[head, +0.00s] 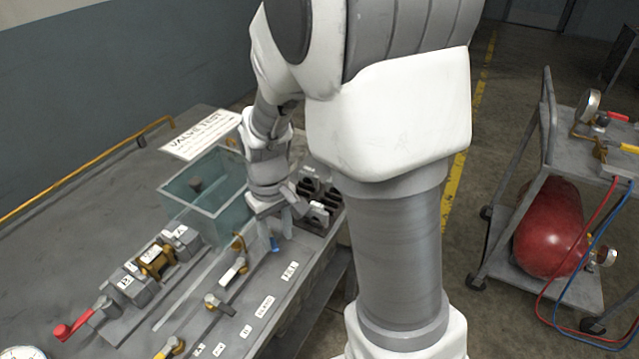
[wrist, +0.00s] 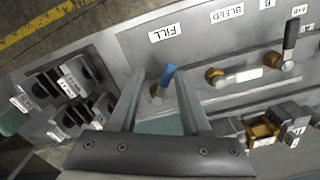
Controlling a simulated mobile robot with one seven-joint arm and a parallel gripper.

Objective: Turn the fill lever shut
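The fill lever has a blue handle (wrist: 168,76) on a brass valve body, beside a label reading FILL (wrist: 165,32). The blue handle (head: 275,243) also shows in the head view, just below my fingers. My gripper (wrist: 161,75) is open, with one finger to each side of the lever in the wrist view. I see no finger touching the handle, and the depth between the fingertips and the lever is hard to judge. In the head view my gripper (head: 277,222) points down at the panel.
A clear water tank (head: 205,195) stands left of my gripper. A dark slotted holder (wrist: 65,90) is close by. A white-handled bleed lever (wrist: 240,76) and a black-handled lever (wrist: 291,35) share the panel. A cart with a red cylinder (head: 550,228) stands at right.

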